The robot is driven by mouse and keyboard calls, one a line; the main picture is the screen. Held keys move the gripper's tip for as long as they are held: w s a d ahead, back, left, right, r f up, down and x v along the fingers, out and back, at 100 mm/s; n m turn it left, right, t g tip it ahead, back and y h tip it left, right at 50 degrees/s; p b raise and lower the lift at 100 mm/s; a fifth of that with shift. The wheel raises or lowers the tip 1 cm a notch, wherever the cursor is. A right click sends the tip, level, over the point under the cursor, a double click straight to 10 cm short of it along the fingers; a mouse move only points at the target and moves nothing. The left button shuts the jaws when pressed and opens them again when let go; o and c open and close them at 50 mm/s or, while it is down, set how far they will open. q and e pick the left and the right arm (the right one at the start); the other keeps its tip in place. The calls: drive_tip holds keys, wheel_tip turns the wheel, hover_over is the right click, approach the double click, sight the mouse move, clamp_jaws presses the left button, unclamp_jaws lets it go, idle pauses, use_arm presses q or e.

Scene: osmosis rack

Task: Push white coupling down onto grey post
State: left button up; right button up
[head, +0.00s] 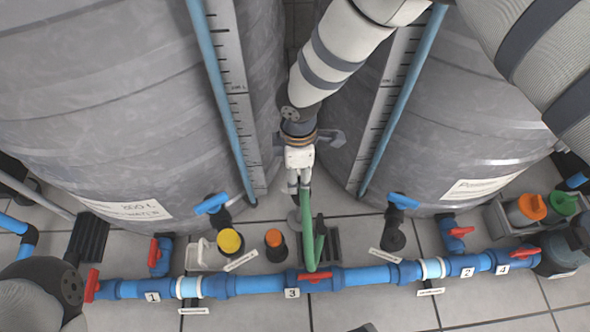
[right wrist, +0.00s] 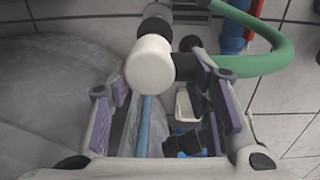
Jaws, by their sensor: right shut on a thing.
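The white coupling (right wrist: 150,66) shows as a round white end between my right gripper's fingers in the right wrist view. My right gripper (right wrist: 168,100) is shut on it, with purple pads at either side. A green hose (right wrist: 265,62) joins it from the right through a dark fitting. In the head view my right gripper (head: 300,186) points down between the two tanks and largely hides the coupling. A grey piece (right wrist: 157,12) shows just beyond the coupling; I cannot tell whether it is the post or whether the coupling sits on it. My left gripper is not in view.
Two large grey tanks (head: 90,110) and (head: 470,120) flank my right arm closely. A blue pipe (head: 365,279) with red valve handles runs across the front. The green hose (head: 309,238) hangs down to it. Yellow (head: 230,241) and orange (head: 274,238) caps stand nearby.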

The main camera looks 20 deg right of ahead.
drive_tip(key=shift+f+b, duration=1.8)
drive_tip(key=shift+f, duration=1.15)
use_arm(q)
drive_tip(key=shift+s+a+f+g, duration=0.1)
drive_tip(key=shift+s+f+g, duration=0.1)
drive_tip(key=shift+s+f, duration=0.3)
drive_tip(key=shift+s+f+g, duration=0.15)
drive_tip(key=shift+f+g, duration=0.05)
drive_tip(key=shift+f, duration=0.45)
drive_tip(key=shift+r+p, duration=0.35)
drive_tip(key=shift+p, duration=0.1)
use_arm(e)
drive_tip(key=shift+r, duration=0.1)
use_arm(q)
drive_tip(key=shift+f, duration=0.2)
use_arm(e)
drive_tip(key=shift+f, duration=0.5)
drive_tip(key=o, duration=1.3)
drive_tip(key=shift+r, duration=0.1)
drive_tip(key=shift+c, duration=0.2)
